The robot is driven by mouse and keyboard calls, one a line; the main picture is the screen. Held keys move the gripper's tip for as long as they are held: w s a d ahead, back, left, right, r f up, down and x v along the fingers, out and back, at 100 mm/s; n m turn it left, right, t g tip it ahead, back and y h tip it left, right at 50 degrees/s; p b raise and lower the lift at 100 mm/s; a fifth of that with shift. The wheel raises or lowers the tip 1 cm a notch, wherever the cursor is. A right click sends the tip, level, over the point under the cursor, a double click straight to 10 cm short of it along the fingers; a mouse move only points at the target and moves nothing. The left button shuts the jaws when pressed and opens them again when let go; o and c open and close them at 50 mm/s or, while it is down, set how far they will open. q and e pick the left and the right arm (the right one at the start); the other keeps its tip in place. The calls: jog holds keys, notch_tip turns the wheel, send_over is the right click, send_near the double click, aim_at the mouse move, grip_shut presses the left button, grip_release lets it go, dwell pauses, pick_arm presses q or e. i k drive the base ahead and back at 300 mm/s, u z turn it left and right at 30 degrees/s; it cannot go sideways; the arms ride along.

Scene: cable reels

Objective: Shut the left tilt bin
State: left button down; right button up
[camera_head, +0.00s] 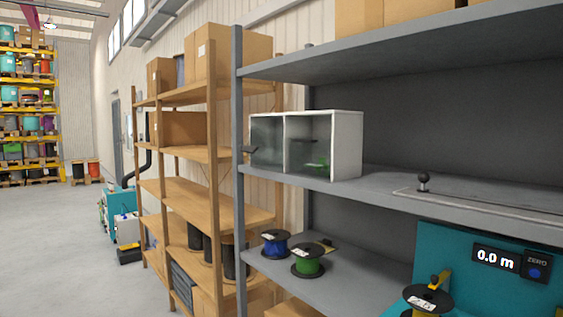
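A white bin cabinet (346,145) with two compartments side by side stands on the middle grey shelf, seen at an angle. The left tilt bin (267,135) has a dark, see-through look, and a small dark piece (250,149) sticks out at its left edge. I cannot tell for sure how far it is tilted. The right compartment (307,140) shows a green item inside, low down. Neither of my grippers is in view.
A grey shelf post (238,130) stands just left of the cabinet. A black knob (423,181) stands on the shelf to its right. Blue (275,244) and green (308,261) reels sit on the shelf below, left of a teal measuring unit (460,260). Wooden shelving (190,188) stands further left.

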aim_at(251, 150)
jog(key=k, duration=0.6)
jog(key=u, duration=0.2)
jog(key=i, duration=0.9)
jog(key=z, duration=0.1)
jog(key=k, duration=0.5)
jog(key=u, duration=0.25)
jog(key=i, duration=1.55)
jog(key=z, duration=0.75)
